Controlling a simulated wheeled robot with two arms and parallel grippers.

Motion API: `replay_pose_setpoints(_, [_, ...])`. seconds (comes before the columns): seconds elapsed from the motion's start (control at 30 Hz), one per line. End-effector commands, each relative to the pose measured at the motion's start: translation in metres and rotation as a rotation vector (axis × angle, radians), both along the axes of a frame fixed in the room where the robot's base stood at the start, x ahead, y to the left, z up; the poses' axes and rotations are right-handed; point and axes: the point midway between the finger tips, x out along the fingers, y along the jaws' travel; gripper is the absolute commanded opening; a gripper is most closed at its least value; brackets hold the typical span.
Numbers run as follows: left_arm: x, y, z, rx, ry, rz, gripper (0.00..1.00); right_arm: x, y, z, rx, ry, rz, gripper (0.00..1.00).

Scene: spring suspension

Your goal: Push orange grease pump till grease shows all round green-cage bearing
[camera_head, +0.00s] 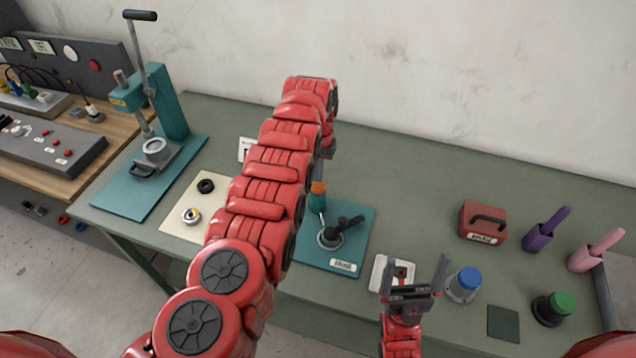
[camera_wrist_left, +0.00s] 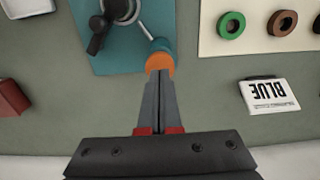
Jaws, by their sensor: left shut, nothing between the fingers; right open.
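The orange grease pump cap (camera_wrist_left: 159,63) sits on a teal body beside the grey grease packer (camera_wrist_left: 122,10) with its black handle. In the head view the orange cap (camera_head: 318,187) stands upright on the teal plate (camera_head: 345,263). My left gripper (camera_wrist_left: 159,82) is shut and empty, its fingertips at the orange cap; I cannot tell whether they touch. No grease is discernible. My right gripper (camera_head: 414,272) is open and empty.
A brown ring (camera_wrist_left: 281,23) lies beside the green one. A card marked BLUE (camera_wrist_left: 270,97) lies nearby. A teal lever press (camera_head: 165,100) stands left. A red box (camera_head: 482,224), a blue-lidded jar (camera_head: 465,282) and a green-lidded pot (camera_head: 553,308) stand right. My left arm hides the table's middle.

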Motion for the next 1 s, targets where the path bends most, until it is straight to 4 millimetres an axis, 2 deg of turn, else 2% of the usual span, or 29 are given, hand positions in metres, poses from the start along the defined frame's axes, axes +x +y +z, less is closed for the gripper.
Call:
replay_pose_setpoints(0.7, [0.0, 0.0, -0.03, 0.0, 0.001, 0.001, 0.0, 0.0, 0.0, -0.023, 0.0, 0.0, 0.0, 0.94])
replay_pose_setpoints(1.0, [0.0, 0.0, -0.027, 0.001, 0.002, 0.0, 0.0, 0.0, 0.0, -0.021, 0.0, 0.0, 0.0, 0.94])
